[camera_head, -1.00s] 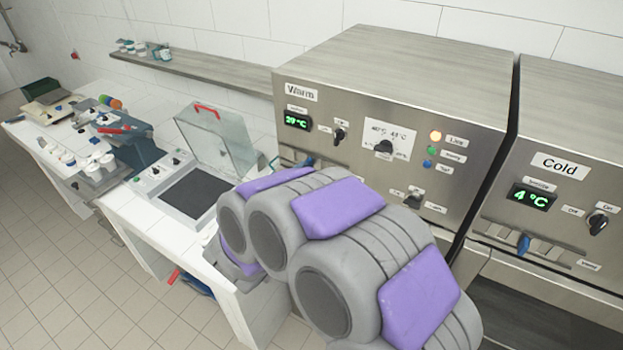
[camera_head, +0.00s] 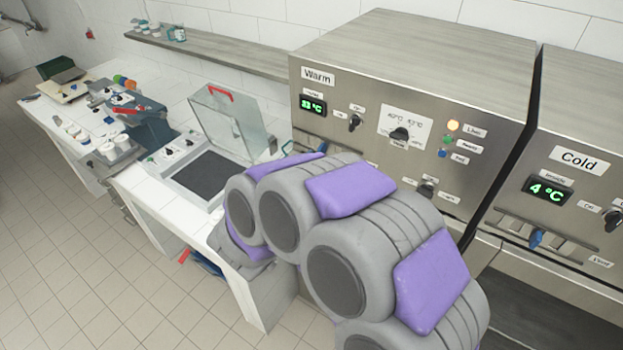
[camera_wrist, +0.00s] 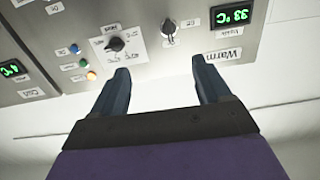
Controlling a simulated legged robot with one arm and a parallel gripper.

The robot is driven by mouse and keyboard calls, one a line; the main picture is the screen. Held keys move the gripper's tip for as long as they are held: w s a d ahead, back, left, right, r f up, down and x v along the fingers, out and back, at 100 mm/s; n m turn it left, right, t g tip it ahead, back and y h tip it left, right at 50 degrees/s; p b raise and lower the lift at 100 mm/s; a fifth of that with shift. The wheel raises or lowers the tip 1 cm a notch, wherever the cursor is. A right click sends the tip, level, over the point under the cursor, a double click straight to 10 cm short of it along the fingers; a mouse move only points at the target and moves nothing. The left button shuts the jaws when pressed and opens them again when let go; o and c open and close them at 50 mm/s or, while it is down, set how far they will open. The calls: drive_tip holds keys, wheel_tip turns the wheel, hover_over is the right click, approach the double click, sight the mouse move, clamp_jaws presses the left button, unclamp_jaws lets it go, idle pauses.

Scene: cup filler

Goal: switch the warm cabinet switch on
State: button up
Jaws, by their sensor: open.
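The warm cabinet (camera_head: 480,110) stands right of centre in the head view, with a "Warm" label and a green display (camera_head: 312,105). A small black switch knob (camera_head: 355,122) is right of the display. It also shows in the wrist view (camera_wrist: 169,29), which is upside down, with small labels beside it. Its exact setting is hard to read. A larger black temperature dial (camera_head: 400,134) is beside it, at left in the wrist view (camera_wrist: 115,44). My gripper (camera_wrist: 163,72) is open and empty, facing the panel, its fingers apart below the switch in that picture. My arm hides it in the head view.
Orange, green and blue lamps (camera_head: 453,125) sit right of the dial; the orange one looks lit. Another black knob (camera_head: 427,189) is lower on the panel, partly behind my arm. The cold cabinet (camera_head: 580,110) adjoins at right. A white bench (camera_head: 150,190) with a clear-lidded device stands left.

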drive_tip(key=shift+s+d+b+v, duration=0.5)
drive_tip(key=shift+b+v, duration=0.95)
drive_tip(key=shift+v, duration=6.55)
drive_tip(key=w+a+f+n+y+b, duration=0.2)
drive_tip(key=w+a+f+y+b, duration=0.5)
drive_tip(key=w+y, duration=0.25)
drive_tip(key=s+a+f+n+g+y+b, duration=0.2)
drive_tip(key=s+f+n+g+y+b, duration=0.25)
drive_tip(key=y+b, duration=0.2)
drive_tip(key=s+d+f+g+h+b, duration=0.2)
drive_tip(key=s+d+f+g+b, duration=0.1)
drive_tip(key=s+d+f, duration=0.3)
drive_tip(key=s+d+f+g+h+b, duration=0.1)
drive_tip(key=s+d+f+g+b, duration=0.2)
drive_tip(key=s+d+f, duration=0.3)
drive_tip(key=s+d+f+g+h+b, duration=0.2)
drive_tip(key=s+d+f+g+b, duration=0.2)
drive_tip(key=s+d, duration=0.9)
drive_tip(key=s+f+n+g, duration=0.1)
drive_tip(key=s+f, duration=0.1)
drive_tip(key=s, duration=0.1)
drive_tip(key=shift+s+d+f+g+h, duration=0.25)
drive_tip(key=shift+d+f+g+h, duration=0.05)
drive_tip(key=shift+d+f+g, duration=0.1)
